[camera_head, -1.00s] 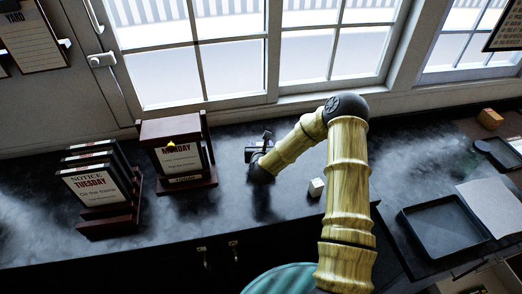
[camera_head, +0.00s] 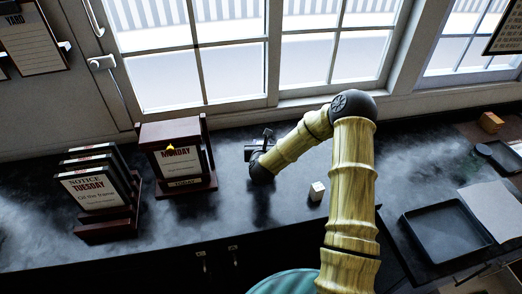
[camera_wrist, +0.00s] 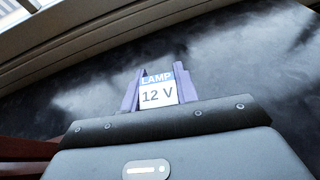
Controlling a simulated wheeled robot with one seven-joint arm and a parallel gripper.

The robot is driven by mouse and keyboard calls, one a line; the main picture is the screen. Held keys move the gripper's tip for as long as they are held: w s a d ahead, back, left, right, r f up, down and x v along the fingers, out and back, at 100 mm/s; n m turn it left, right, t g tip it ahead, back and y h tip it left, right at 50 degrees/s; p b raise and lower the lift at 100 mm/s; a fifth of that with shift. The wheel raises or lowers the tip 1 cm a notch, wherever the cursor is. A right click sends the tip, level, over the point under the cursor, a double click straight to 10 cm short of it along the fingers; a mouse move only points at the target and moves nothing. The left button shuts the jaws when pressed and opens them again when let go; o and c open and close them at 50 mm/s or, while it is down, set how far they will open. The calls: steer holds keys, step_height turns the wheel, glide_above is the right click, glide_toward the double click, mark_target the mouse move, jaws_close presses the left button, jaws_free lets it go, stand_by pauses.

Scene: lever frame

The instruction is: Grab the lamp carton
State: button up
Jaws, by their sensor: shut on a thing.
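The lamp carton (camera_wrist: 158,91) is a small box with a blue band reading "LAMP" above a white face reading "12 V". In the wrist view it sits between the two purple fingers of my gripper (camera_wrist: 157,88), which is shut on it. Its lower part is hidden behind the dark gripper body. In the head view my gripper (camera_head: 258,152) is low over the dark counter, right of the Monday frame; the carton cannot be made out there. Whether it touches the counter I cannot tell.
The Monday frame (camera_head: 180,160) and the rack of Tuesday notices (camera_head: 95,190) stand to the left. A small cream block (camera_head: 317,191) lies right of my gripper. A black tray (camera_head: 445,230) is at the right. The window (camera_head: 240,70) is behind.

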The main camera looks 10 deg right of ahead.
step_height(320, 180, up, 8)
steer(key=shift+f+b, duration=0.2)
steer(key=shift+b, duration=0.95)
